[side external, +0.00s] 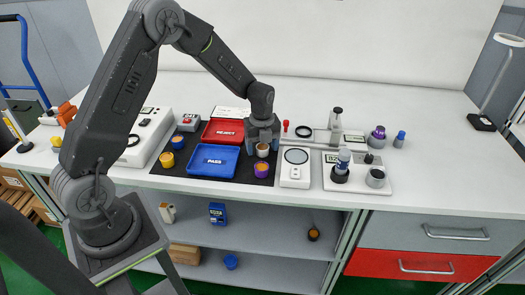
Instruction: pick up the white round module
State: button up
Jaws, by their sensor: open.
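The white round module (263,152) has a brownish top and stands on the dark mat, right of the blue PASS tray. My gripper (263,146) points down right at it, with its open fingers to the left and right of the module's upper part. Whether the fingers touch it is too small to tell. The gripper body hides the area just behind the module.
A purple module with an orange top (262,169) stands close in front. The blue PASS tray (214,175) and red REJECT tray (223,142) lie left. A white device with a round dark-rimmed plate (295,180) is close on the right. Yellow (167,160) and blue (178,142) modules stand farther left.

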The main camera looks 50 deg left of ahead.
jog(key=shift+c, duration=0.5)
jog(key=c, duration=0.9)
